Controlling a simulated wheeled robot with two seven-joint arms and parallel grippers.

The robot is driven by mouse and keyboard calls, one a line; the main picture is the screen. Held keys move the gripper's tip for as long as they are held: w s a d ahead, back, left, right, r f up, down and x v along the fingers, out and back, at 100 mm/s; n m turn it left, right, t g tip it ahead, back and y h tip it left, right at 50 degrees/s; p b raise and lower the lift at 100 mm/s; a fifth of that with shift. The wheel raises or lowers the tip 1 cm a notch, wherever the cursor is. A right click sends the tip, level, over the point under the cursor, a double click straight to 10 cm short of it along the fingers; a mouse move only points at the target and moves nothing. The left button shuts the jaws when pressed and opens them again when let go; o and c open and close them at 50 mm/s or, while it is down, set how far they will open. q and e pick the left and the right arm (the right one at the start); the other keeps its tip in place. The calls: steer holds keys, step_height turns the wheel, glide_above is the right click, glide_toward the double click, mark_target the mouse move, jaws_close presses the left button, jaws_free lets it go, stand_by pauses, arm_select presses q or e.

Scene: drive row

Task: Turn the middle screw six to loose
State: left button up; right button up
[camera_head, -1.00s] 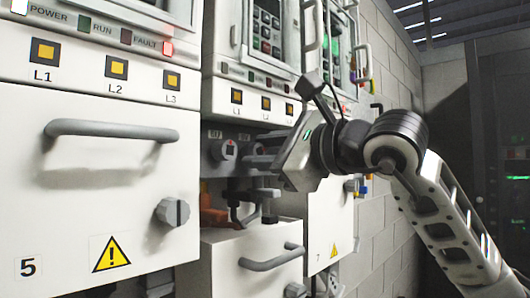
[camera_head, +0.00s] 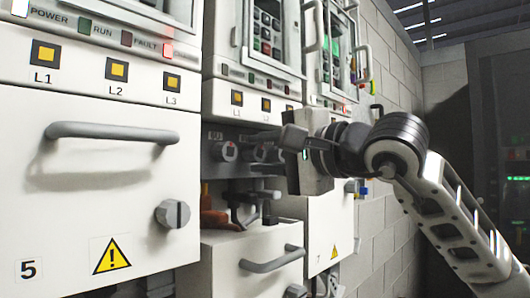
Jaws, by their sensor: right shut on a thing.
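In the head view, the opening of the middle drive shows a row of round screw terminals on a grey block. The left screw (camera_head: 228,151) is clear to see, under a small label. The middle screw (camera_head: 259,153) sits to its right, partly hidden by my gripper. My right gripper (camera_head: 265,142) reaches in from the right, its fingers shut on the middle screw. The exact contact and the slot angle are too small to tell. The right screw is mostly hidden behind the gripper. My left gripper is out of view.
Drive 5's closed front (camera_head: 60,215) with handle and knob fills the left. Drive 7 (camera_head: 325,225) stands at right, beside a block wall (camera_head: 375,230).

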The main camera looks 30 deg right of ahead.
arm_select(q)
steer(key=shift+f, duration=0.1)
arm_select(e)
steer(key=shift+n, duration=0.5)
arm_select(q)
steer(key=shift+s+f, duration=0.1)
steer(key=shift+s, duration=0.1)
arm_select(e)
steer(key=o, duration=0.9)
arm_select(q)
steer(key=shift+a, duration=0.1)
arm_select(e)
steer(key=shift+s, duration=0.1)
steer(key=shift+s+d, duration=0.15)
steer(key=shift+s, duration=0.2)
arm_select(q)
steer(key=b, duration=0.2)
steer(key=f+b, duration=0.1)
steer(key=b, duration=0.1)
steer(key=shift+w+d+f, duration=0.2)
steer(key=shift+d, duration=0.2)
arm_select(e)
steer(key=v, duration=1.5)
